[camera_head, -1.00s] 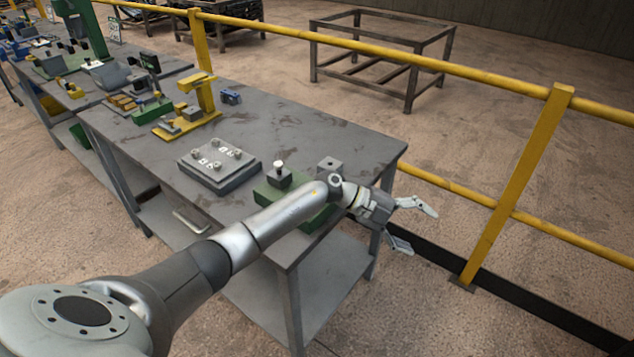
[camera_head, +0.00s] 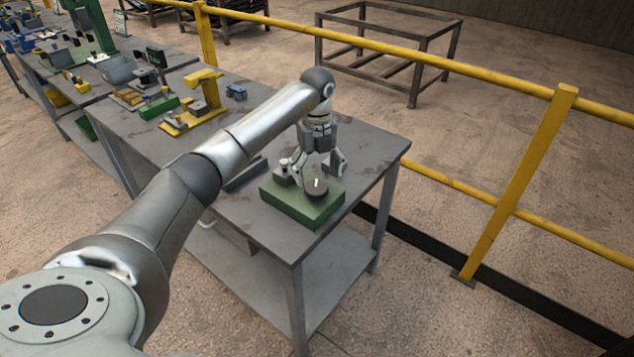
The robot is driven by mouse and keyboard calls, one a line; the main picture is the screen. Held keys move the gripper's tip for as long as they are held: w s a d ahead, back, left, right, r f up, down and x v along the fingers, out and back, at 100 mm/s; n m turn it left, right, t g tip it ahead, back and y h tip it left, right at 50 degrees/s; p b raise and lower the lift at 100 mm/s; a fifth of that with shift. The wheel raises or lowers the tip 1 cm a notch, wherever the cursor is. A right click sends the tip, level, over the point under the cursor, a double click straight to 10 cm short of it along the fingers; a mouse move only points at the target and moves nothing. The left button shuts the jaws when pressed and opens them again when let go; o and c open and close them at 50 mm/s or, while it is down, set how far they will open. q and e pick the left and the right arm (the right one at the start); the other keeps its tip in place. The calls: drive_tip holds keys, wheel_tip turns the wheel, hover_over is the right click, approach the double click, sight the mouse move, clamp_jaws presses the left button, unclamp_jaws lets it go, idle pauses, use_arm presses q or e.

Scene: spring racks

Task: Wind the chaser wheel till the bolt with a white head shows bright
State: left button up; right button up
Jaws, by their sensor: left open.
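A green base (camera_head: 308,217) sits near the front right corner of the grey table. On top of it is a dark round wheel (camera_head: 316,191) with a small white mark, which looks like the chaser wheel. A small grey block (camera_head: 281,177) stands at the base's left rear, with a pale bolt head (camera_head: 283,162) on top, close to a finger. I cannot tell how bright it is. My left gripper (camera_head: 318,172) points down over the base, fingers spread and empty. It is above or just behind the wheel; contact cannot be made out. My right gripper is out of view.
My left arm crosses the table and hides most of a grey plate (camera_head: 246,176). A yellow fixture (camera_head: 203,98) and a small blue part (camera_head: 236,91) stand farther back. A yellow railing (camera_head: 480,82) runs behind the table. The table's right rear corner is clear.

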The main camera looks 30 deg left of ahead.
sight(317, 188)
use_arm(q)
wheel_tip(317, 188, down, 5)
drive_tip(key=shift+f+p, duration=0.1)
drive_tip(key=shift+p, duration=0.3)
drive_tip(key=c, duration=1)
